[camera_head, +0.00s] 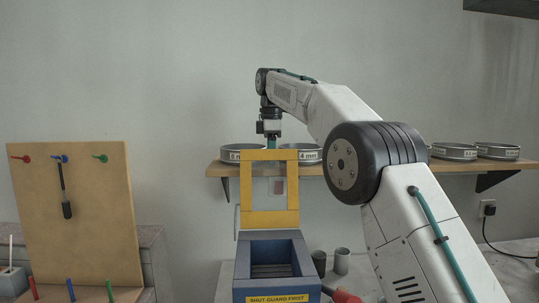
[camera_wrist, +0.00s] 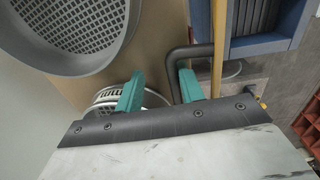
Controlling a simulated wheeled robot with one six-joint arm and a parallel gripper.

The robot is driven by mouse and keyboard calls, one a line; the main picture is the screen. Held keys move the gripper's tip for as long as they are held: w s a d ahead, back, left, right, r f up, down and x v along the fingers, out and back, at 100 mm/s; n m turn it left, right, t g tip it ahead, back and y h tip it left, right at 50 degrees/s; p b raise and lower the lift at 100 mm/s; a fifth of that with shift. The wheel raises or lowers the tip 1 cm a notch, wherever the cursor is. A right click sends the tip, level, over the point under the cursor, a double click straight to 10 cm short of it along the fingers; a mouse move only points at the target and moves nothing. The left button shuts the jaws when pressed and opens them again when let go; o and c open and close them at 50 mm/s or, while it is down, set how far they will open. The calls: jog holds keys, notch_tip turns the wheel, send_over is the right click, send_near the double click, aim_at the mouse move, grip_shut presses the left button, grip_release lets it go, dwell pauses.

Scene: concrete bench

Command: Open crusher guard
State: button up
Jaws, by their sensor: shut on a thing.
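The crusher (camera_head: 240,270) is a blue box at the bottom centre of the head view, with a yellow "SHUT GUARD FIRST" label. Its guard (camera_head: 247,190), a yellow frame with a window, stands upright above the box's back. The box's slatted opening (camera_head: 268,270) is uncovered. My gripper (camera_head: 272,144) points down at the guard's top edge. In the wrist view, my gripper (camera_wrist: 160,78) has its teal fingers either side of the dark bent handle (camera_wrist: 192,50), shut on it. The handle joins the guard's yellow edge (camera_wrist: 217,60). The handle's lower end is hidden by my gripper.
A wooden shelf (camera_head: 225,169) with several sieves (camera_head: 305,153) runs along the wall behind the guard. A wooden pegboard (camera_head: 100,200) with a hanging tool (camera_head: 65,195) stands at left. Two grey cups (camera_head: 341,262) stand right of the crusher.

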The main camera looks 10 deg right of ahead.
jog(key=shift+r, duration=0.1)
jog(key=shift+r, duration=1.75)
jog(key=s+d+r, duration=0.1)
jog(key=s, duration=1.5)
jog(key=shift+d, duration=0.2)
